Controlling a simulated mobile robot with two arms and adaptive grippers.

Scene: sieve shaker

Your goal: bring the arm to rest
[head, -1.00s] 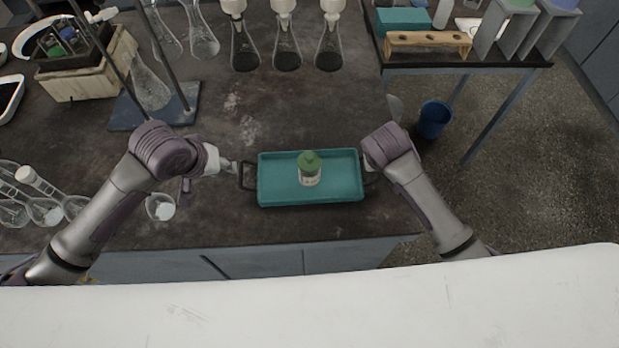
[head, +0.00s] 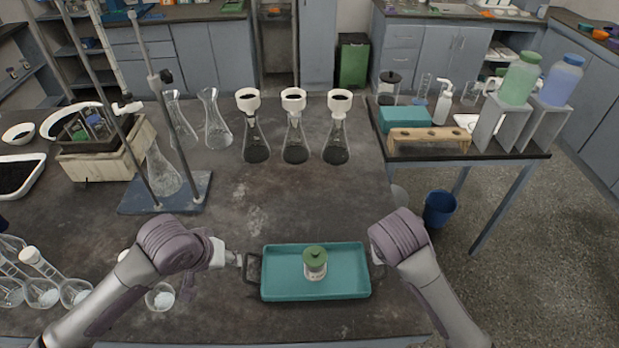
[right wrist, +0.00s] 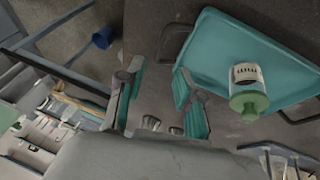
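A teal tray (head: 345,286) with dark handles lies on the dark bench. A small jar with a green lid (head: 315,262) stands upright on it. My left gripper (head: 237,259) is beside the tray's left handle; its fingers are too small to tell open from shut, or whether they touch the handle. My right gripper is mostly hidden behind its wrist in the head view, at the tray's right end. In the right wrist view the right gripper (right wrist: 158,105) has its fingers apart with nothing between them, and the tray handle (right wrist: 172,42) is just beyond the fingertips.
Flasks with white funnels (head: 294,130) stand behind the tray. A stand with a blue base (head: 140,202) and small flasks (head: 42,291) are at the left. A side table with a wooden rack (head: 428,138) is at the right, a blue bucket (head: 439,207) below it.

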